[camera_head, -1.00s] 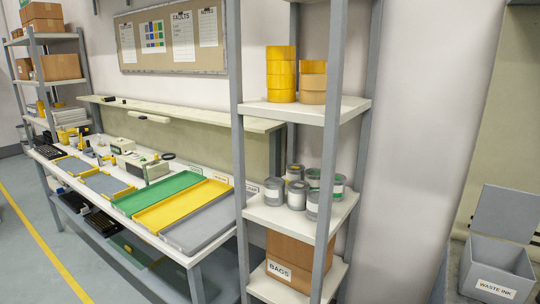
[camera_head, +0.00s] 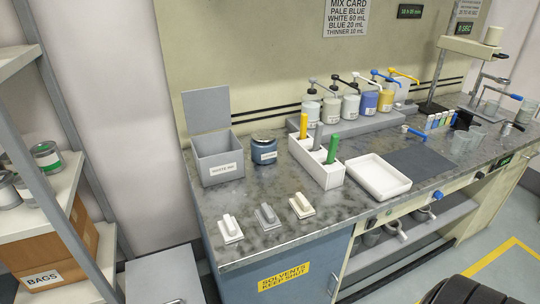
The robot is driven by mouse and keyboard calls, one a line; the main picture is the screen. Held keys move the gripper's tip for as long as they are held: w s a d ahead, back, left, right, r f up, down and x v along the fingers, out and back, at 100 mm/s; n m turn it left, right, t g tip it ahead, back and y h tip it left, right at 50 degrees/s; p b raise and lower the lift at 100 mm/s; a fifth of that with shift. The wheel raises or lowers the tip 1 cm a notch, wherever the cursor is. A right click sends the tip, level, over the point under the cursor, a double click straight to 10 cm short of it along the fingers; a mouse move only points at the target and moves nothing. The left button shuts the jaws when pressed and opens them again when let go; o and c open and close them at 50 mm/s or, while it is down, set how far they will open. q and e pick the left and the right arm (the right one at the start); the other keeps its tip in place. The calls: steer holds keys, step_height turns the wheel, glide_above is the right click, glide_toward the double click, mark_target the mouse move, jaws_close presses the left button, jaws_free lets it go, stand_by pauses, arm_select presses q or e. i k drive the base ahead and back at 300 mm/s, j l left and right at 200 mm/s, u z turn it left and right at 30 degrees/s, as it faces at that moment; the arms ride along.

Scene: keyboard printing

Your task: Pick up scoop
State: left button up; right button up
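I cannot pick out a scoop with certainty. A white holder (camera_head: 325,176) on the marbled counter has three compartments with upright tools: a yellow handle (camera_head: 303,126), a grey handle (camera_head: 317,136) and a green handle (camera_head: 332,149). The lower ends of these tools are hidden inside the holder, so I cannot tell what they are. Neither gripper shows in the head view.
A white tray (camera_head: 378,178) and a grey mat (camera_head: 421,162) lie right of the holder. A jar (camera_head: 264,151) and a waste ink bin (camera_head: 219,163) stand left. Pump bottles (camera_head: 331,109) line the back. Three handled blocks (camera_head: 267,217) sit at the front left.

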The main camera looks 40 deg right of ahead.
mark_target(414, 133)
steer(key=z, duration=2.15)
